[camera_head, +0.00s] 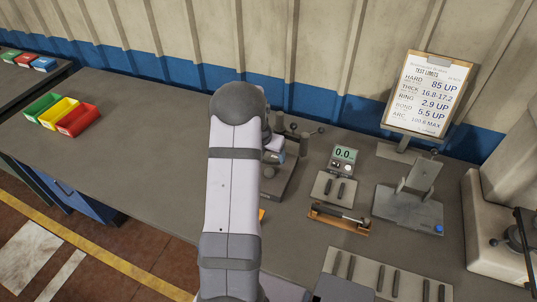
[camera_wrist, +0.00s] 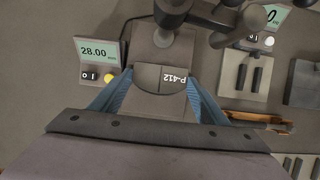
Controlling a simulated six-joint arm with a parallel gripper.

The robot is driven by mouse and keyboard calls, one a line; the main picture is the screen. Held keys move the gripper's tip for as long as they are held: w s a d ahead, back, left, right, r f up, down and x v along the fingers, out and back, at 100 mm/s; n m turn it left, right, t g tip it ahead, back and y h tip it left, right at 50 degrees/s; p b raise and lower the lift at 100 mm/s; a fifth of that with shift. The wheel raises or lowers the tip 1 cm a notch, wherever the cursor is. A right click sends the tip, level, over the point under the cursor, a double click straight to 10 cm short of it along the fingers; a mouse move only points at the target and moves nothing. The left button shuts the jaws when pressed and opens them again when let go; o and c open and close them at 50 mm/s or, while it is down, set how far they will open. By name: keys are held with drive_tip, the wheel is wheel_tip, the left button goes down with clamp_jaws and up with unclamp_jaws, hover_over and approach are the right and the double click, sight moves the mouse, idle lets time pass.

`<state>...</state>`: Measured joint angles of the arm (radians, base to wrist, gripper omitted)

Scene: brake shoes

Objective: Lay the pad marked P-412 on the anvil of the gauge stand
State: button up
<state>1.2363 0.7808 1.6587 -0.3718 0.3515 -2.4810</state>
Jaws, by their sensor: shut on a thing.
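The pad marked P-412 (camera_wrist: 174,79) is grey, and its label reads upside down in the wrist view. My gripper (camera_wrist: 152,80) has blue fingers at both sides of the pad and is shut on it. The gauge stand (camera_wrist: 160,50) is just beyond the pad, with its dark head and spindle above the base. Its readout (camera_wrist: 97,52) shows 28.00. The pad is over or at the stand's base under the spindle; I cannot tell whether it touches the anvil.
A meter (camera_head: 344,155) reading 0.0 and a plate with two dark pieces (camera_head: 335,188) stand right of the gauge stand. A wooden holder (camera_head: 339,219) lies in front. A metal fixture (camera_head: 408,205) and a limits board (camera_head: 428,92) are farther right. Bins (camera_head: 60,113) stand left; the bench between is clear.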

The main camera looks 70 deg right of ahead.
drive_tip(key=b, duration=0.5)
hover_over(269, 173)
drive_tip(key=shift+w+f, duration=0.1)
drive_tip(key=shift+f, duration=2.85)
drive_tip(key=shift+f, duration=0.35)
drive_tip(key=o, duration=1.3)
drive_tip(key=shift+b+v, duration=0.85)
drive_tip(key=shift+v, duration=2.8)
drive_tip(key=shift+a, duration=0.1)
